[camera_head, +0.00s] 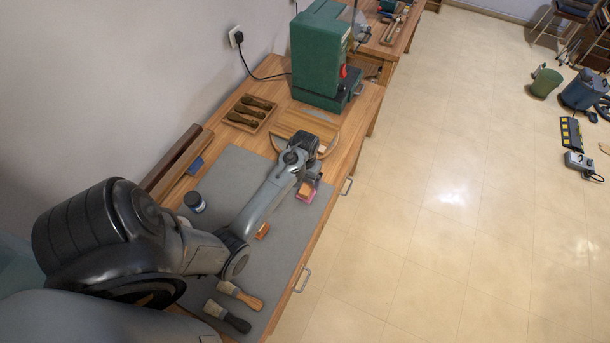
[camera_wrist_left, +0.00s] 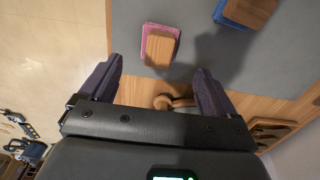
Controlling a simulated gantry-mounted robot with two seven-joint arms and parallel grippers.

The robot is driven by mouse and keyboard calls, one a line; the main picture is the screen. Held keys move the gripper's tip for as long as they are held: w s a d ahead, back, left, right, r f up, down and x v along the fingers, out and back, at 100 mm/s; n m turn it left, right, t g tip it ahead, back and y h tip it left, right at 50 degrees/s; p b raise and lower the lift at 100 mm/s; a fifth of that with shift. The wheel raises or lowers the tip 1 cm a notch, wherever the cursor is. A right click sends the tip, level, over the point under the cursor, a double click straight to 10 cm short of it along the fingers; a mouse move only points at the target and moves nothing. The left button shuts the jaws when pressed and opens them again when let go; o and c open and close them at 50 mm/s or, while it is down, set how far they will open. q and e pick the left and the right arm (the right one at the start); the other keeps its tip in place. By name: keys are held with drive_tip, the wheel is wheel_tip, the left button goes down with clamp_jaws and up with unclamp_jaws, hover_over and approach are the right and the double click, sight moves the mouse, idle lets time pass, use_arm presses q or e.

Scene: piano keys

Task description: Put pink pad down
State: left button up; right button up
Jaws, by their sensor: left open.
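The pink pad (camera_head: 305,192) has a wooden block as its back and rests on the grey mat near the bench's front edge. In the left wrist view its pink rim (camera_wrist_left: 174,34) shows around the wooden block, just past my fingertips. My left gripper (camera_wrist_left: 157,67) is open, with one dark finger on each side and nothing held between them. In the head view the left gripper (camera_head: 309,178) is right over the pad and hides part of it. My right gripper is not in view.
A tool tray (camera_head: 249,113), a wooden board (camera_head: 300,122) and a green machine (camera_head: 322,58) stand behind.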

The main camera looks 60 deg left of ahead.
use_arm(q)
drive_tip(key=s+d+r+m+t, duration=0.1)
drive_tip(key=s+d+r+m, duration=0.2)
drive_tip(key=d, duration=0.5)
drive_tip(key=s+d+r+m+t, duration=0.1)
drive_tip(key=s+d+r+m, duration=0.2)
drive_tip(key=d, duration=0.6)
drive_tip(key=s+d+r+m+t, duration=0.1)
drive_tip(key=s+d+r+m, duration=0.2)
drive_tip(key=s+d+r, duration=0.3)
drive_tip(key=s+d, duration=0.1)
drive_tip(key=d, duration=0.1)
drive_tip(key=shift+d+r+t, duration=0.3)
drive_tip(key=shift+d+r, duration=0.1)
drive_tip(key=shift+r, duration=0.1)
